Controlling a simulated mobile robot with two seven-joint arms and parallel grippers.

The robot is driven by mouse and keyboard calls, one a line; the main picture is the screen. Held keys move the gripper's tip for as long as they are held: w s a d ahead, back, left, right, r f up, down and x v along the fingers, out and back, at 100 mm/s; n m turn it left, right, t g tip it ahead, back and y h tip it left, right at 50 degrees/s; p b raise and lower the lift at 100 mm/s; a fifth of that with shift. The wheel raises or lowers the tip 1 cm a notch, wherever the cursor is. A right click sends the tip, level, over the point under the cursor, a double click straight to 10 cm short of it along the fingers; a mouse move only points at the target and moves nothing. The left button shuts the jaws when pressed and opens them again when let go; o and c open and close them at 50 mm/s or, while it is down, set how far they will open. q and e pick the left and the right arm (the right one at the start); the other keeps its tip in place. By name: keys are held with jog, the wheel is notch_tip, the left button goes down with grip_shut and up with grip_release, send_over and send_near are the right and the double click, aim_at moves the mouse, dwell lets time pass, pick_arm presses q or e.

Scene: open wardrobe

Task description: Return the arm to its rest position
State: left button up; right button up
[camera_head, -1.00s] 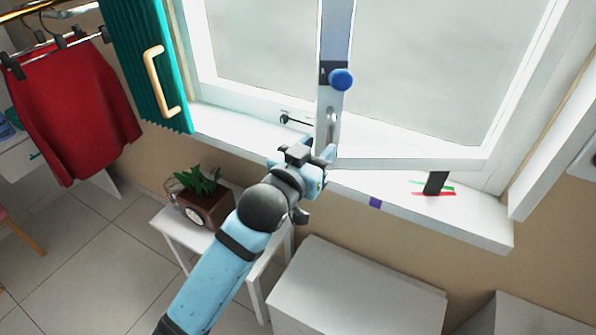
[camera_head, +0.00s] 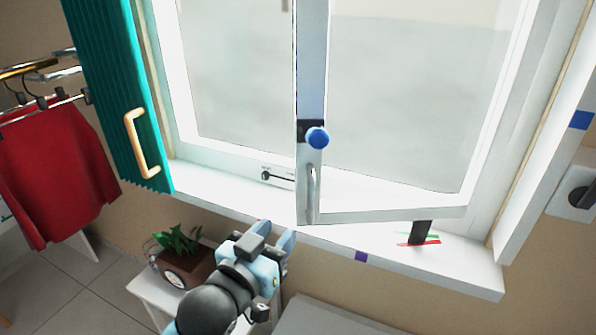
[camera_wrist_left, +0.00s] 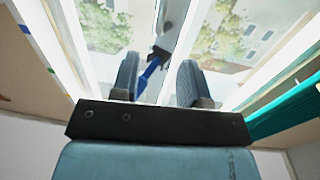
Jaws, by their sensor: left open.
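My left arm comes in from the bottom of the head view. My left gripper (camera_head: 277,243) is just in front of and below the window sill, open and empty. Its two dark fingers (camera_wrist_left: 158,80) stand apart in the left wrist view, with the window behind them. The window (camera_head: 400,110) has a blue knob (camera_head: 317,138) and a metal handle (camera_head: 311,195) on its middle frame, above and a little right of the gripper. The gripper is apart from both. My right gripper is not in view.
A white sill (camera_head: 460,262) runs below the window, with a black block (camera_head: 421,232) on it. A teal shutter (camera_head: 118,95) with a wooden handle (camera_head: 136,145) is at left. A plant (camera_head: 178,241) stands on a white table. A red garment (camera_head: 55,170) hangs at far left.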

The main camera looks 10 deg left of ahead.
pick_arm(q)
jog(key=s+a+f+g+y+p, duration=0.1)
jog(key=s+f, duration=0.4)
jog(key=f, duration=0.5)
jog(key=s+a+f+n+g+y+p, duration=0.1)
jog(key=s+a+f+g+p, duration=0.1)
jog(key=s+a+f, duration=0.4)
jog(key=s+a+f+g+y+p, duration=0.1)
jog(key=s+a+f+g+p, duration=0.1)
jog(key=f, duration=1.2)
jog(key=s+a+p, duration=0.1)
jog(key=s+a, duration=0.1)
jog(key=s, duration=0.1)
jog(key=shift+s+f+g+y, duration=0.25)
jog(key=shift+s+g+y, duration=0.05)
jog(key=shift+s, duration=0.05)
